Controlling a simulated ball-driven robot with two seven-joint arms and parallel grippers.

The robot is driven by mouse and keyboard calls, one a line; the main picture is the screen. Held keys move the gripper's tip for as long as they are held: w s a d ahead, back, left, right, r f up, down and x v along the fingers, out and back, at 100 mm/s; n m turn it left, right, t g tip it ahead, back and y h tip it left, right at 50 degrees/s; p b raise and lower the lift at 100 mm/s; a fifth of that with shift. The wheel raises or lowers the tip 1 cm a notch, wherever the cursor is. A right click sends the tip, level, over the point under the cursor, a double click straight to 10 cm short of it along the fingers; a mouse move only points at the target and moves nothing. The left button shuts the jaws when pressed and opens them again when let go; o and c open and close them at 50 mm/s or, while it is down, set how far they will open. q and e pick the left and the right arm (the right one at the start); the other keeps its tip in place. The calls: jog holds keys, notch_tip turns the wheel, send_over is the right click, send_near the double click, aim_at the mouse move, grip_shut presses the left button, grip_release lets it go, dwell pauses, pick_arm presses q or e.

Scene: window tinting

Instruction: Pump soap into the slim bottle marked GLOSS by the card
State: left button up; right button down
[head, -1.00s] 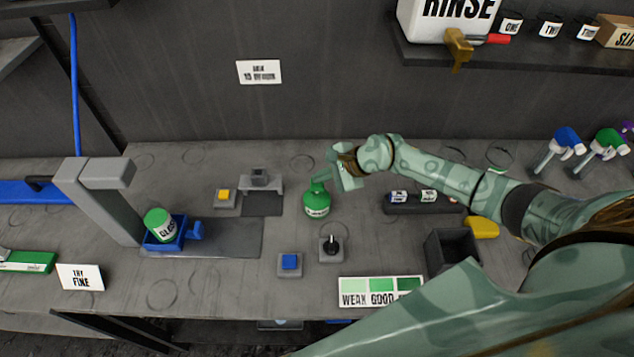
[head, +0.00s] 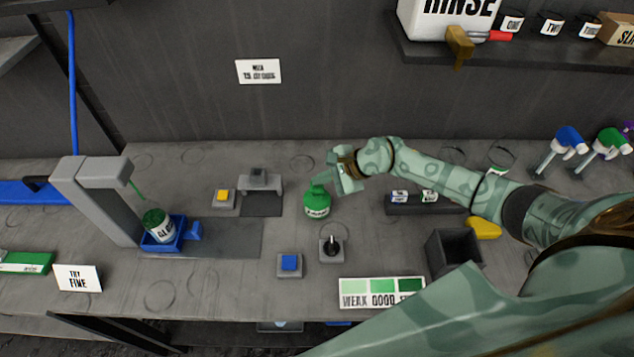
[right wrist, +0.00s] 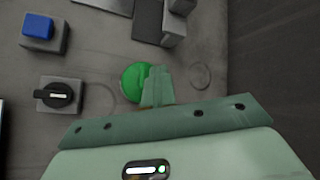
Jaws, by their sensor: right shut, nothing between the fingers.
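A round green bottle (head: 317,205) with a white label stands mid-bench; its label is too small to read. My right gripper (head: 329,184) is shut and empty at the top of this bottle, hiding part of it. In the right wrist view the shut fingers (right wrist: 157,87) overlap the green bottle's top (right wrist: 134,80). A white-labelled container (head: 159,226), its label partly readable as GL, stands tilted in a blue holder (head: 176,244) under a grey spout. Its top looks dark green. A thin green streak (head: 137,190) hangs below the spout. A wall card (head: 258,72) has blurred text. My left gripper is not in view.
A black knob (head: 331,247), blue button (head: 290,263) and yellow button (head: 223,196) surround the green bottle. A shade strip (head: 382,292) lies in front. A dark open bin (head: 453,252) is to the right. A TRY FINE card (head: 78,277) stands front left.

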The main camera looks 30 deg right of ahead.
aim_at(322, 186)
jog(key=shift+f, duration=0.15)
jog(key=shift+r+p, duration=1)
jog(key=shift+r, duration=0.3)
notch_tip(322, 186, up, 5)
jog(key=p, duration=0.4)
dwell(2.2)
